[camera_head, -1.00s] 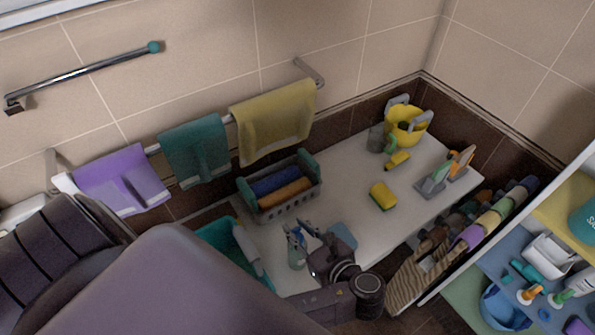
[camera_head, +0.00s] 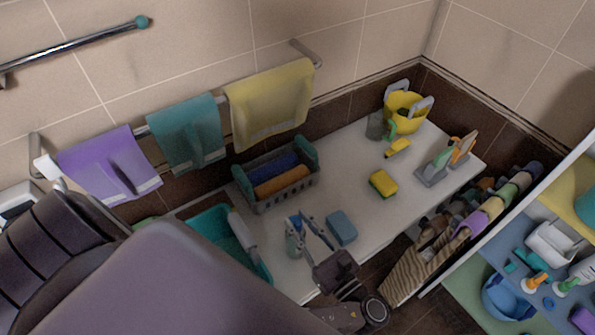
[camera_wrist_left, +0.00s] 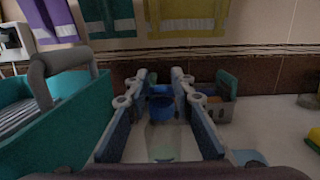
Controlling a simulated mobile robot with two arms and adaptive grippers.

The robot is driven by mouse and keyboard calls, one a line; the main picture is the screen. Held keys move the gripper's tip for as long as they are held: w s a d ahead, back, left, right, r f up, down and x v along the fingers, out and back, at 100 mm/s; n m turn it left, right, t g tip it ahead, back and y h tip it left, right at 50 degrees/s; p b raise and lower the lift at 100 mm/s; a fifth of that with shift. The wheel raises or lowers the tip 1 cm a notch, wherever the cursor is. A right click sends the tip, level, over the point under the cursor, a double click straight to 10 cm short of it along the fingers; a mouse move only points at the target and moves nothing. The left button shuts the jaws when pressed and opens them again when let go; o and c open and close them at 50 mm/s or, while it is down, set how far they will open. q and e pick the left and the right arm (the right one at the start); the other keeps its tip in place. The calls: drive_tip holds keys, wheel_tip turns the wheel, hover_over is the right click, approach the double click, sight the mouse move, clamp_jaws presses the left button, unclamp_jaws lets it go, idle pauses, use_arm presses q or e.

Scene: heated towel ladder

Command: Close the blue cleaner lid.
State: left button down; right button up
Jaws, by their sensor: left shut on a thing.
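The cleaner bottle (camera_head: 293,243) is pale and translucent and stands on the white counter near its front edge. In the left wrist view, its blue lid (camera_wrist_left: 161,108) sits between my left fingers, with the pale bottle body (camera_wrist_left: 163,142) below it. My left gripper (camera_head: 308,224) reaches in at the bottle's top from the lower right. In the left wrist view my left gripper (camera_wrist_left: 160,82) is shut on the lid, a finger on each side. The fingers hide part of the lid, and I cannot tell whether it is fully seated. My right gripper is not in view.
A teal caddy (camera_head: 222,240) stands left of the bottle, and a grey basket (camera_head: 290,195) with rolled cloths behind it. A blue sponge (camera_head: 342,226) lies to the right. A yellow sponge (camera_head: 383,184) and yellow bucket (camera_head: 405,112) are farther back. Towels hang behind.

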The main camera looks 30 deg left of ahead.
use_arm(q)
drive_tip(key=y+b, duration=0.1)
drive_tip(key=b, duration=0.1)
drive_tip(key=f+t+y+b, duration=0.1)
drive_tip(key=b, duration=0.1)
drive_tip(key=f+y+b, duration=0.1)
drive_tip(key=y+b, duration=0.1)
drive_tip(key=b, duration=0.1)
drive_tip(key=shift+s+d+f+t, duration=0.2)
drive_tip(key=shift+d+f+t, duration=0.1)
drive_tip(key=shift+d, duration=0.1)
drive_tip(key=shift+r+y+b, duration=0.15)
drive_tip(key=shift+y+b, duration=0.45)
drive_tip(key=shift+b, duration=0.25)
drive_tip(key=c, duration=1.9)
unclamp_jaws()
drive_tip(key=shift+c, duration=0.2)
wheel_tip(320, 180, up, 10)
drive_tip(key=shift+d, duration=0.1)
